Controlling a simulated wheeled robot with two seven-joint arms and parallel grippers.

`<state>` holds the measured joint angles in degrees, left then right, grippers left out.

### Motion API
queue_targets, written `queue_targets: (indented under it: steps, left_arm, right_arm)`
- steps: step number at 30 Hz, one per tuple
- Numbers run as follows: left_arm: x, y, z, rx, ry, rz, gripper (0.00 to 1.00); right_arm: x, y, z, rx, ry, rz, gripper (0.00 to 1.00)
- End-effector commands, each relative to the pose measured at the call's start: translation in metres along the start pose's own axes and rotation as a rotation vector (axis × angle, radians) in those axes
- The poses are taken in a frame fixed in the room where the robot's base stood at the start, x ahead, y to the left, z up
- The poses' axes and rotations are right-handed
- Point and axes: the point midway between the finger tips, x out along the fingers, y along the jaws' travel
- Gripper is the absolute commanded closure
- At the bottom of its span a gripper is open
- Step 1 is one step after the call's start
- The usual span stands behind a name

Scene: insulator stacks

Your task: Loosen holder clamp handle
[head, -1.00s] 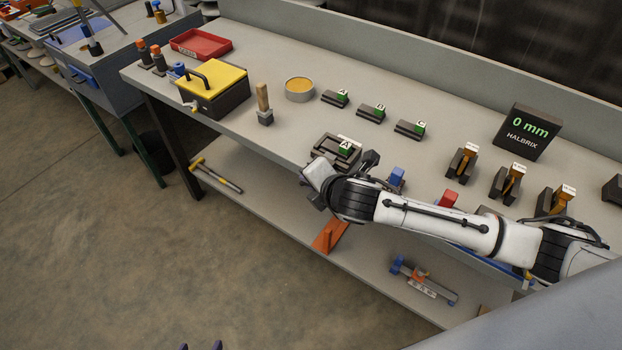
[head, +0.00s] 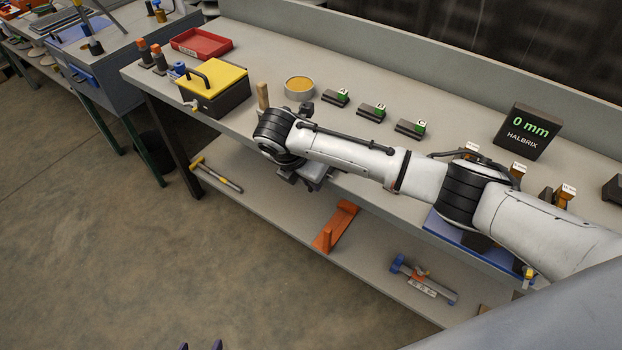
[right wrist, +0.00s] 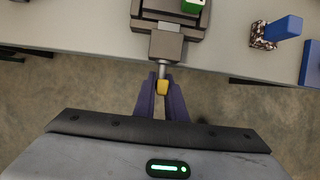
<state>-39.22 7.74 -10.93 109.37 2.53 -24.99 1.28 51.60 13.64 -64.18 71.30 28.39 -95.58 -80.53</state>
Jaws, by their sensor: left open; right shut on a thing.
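A dark holder (right wrist: 143,20) with a green label block (right wrist: 193,5) sits at the bench's front edge in the right wrist view. A grey clamp block (right wrist: 166,45) and a short rod stick out from its front, ending in a yellow-tipped handle (right wrist: 162,87). My right gripper (right wrist: 161,78) is shut on this handle, its purple fingers on either side. In the head view my right arm hides the holder and handle. My left gripper (head: 200,346) shows only as two purple fingertips at the bottom edge, apart and empty, far from the bench.
On the bench (head: 247,45) stand a yellow-lidded box (head: 220,80), a round tin (head: 299,88), several small labelled blocks and a display (head: 527,131) reading 0 mm. The lower shelf holds an orange bracket (head: 337,226) and a blue-ended tool (head: 424,280).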

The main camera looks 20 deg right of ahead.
Motion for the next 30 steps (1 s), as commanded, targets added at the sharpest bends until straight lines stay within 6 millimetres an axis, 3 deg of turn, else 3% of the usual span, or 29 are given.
queue_targets:
  steps: [20,21,24,30]
  left_arm:
    - [-0.0004,0.0,0.0019,0.0,-0.003,0.0,0.51]
    - [-0.0004,0.0,0.002,0.0,-0.003,0.0,0.51]
    - [-0.0004,0.0,0.002,0.0,-0.003,0.0,0.51]
    - [-0.0005,0.0001,0.0018,0.0,-0.003,0.0,0.51]
  right_arm:
    - [0.0022,-0.0014,-0.0001,-0.025,-0.001,-0.064,1.0]
    - [0.0022,-0.0014,-0.0001,-0.024,-0.001,-0.064,0.86]
    - [0.0019,-0.0012,-0.0001,-0.024,-0.001,-0.063,0.72]
    - [0.0012,-0.0006,0.0,-0.024,-0.001,-0.061,0.72]
